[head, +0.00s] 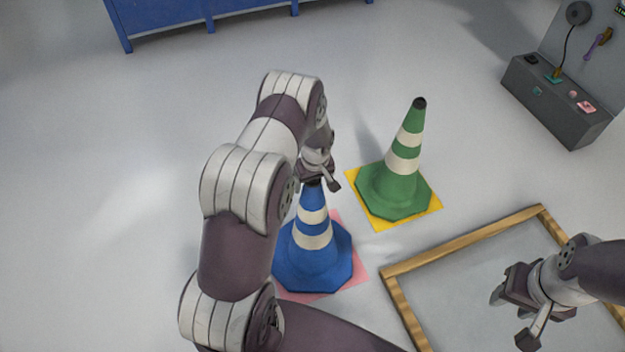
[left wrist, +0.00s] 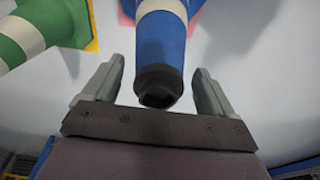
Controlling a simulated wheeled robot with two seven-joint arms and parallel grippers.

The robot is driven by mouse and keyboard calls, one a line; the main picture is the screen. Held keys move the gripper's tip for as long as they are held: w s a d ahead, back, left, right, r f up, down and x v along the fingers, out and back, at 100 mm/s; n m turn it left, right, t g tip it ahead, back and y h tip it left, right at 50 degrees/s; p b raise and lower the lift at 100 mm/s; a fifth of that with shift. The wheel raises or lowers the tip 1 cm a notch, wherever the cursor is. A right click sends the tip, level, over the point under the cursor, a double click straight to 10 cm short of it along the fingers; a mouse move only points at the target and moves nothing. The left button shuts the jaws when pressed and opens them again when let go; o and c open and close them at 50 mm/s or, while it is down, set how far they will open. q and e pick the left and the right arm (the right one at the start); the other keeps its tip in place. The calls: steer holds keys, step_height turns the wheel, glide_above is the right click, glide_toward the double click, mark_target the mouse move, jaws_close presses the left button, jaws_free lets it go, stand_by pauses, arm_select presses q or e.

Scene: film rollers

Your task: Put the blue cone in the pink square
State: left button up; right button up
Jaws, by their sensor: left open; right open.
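The blue cone (head: 313,250) with white bands stands upright on the pink square (head: 359,268), whose edges show around its base in the head view. My left gripper (head: 322,184) is at the top of the blue cone. In the left wrist view the blue cone (left wrist: 162,45) has its dark tip between the open fingers of my left gripper (left wrist: 158,88), with gaps on both sides. My right gripper (head: 511,318) is open and empty above the wooden-framed area. My left arm hides part of the pink square's left side.
A green cone (head: 398,180) stands on a yellow square (head: 432,207) to the right of the blue cone. A wooden frame (head: 465,240) lies on the floor at lower right. A grey bench (head: 550,105) stands at upper right, a blue structure (head: 170,22) at the back. The left floor is clear.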

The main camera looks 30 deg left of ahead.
arm_select(q)
steer(key=s+d+r+m+p, duration=0.2)
steer(key=d+r, duration=0.1)
steer(key=r, duration=0.6)
steer(key=s+d+r+m+p, duration=0.1)
steer(key=s+d+r, duration=0.1)
steer(key=r, duration=0.7)
steer(key=s+d+r+m, duration=0.3)
steer(key=s+r, duration=0.1)
steer(key=s, duration=0.4)
steer(key=s+d+r+m+h, duration=0.1)
steer(key=s+d+r+m, duration=0.2)
steer(key=s, duration=0.5)
steer(key=shift+d+r+m, duration=0.4)
steer(key=shift+d+m, duration=0.2)
steer(key=shift+d, duration=0.05)
